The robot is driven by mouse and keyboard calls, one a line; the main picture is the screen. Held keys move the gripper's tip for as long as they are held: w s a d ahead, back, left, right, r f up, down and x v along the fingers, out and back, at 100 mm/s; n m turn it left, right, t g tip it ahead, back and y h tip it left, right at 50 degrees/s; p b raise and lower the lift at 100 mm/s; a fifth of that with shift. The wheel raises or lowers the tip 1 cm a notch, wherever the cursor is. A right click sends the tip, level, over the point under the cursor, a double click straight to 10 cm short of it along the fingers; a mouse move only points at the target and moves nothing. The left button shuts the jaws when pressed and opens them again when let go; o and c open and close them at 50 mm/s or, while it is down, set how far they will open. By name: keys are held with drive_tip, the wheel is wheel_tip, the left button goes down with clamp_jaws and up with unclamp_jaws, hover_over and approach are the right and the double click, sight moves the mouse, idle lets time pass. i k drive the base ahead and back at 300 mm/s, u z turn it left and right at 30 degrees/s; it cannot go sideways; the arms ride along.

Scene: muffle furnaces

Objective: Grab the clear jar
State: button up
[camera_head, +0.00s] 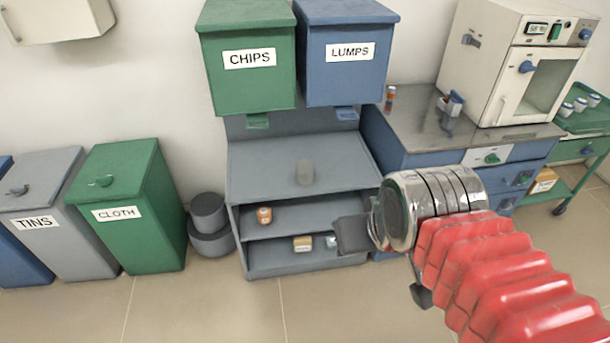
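A small translucent grey jar (305,172), which looks like the clear jar, stands upright on the top surface of the grey shelf unit (262,178). My gripper (355,234) is at the end of my red-sleeved arm, in front of the right side of the shelf unit. It is below and to the right of the jar, apart from it. A dark grey gripper part shows at its left end; the angle hides whether the fingers are apart. I see nothing held in it.
A green CHIPS bin (247,85) and blue LUMPS bin (345,75) overhang the shelf. An orange-brown jar (264,215) and a small box (303,243) sit on lower shelves. A metal-topped bench (415,125) with a furnace (515,60) stands right. The floor in front is clear.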

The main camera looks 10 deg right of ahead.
sight(304, 168)
drive_tip(key=z, duration=0.8)
drive_tip(key=i, duration=1.45)
drive_tip(key=u, duration=1.65)
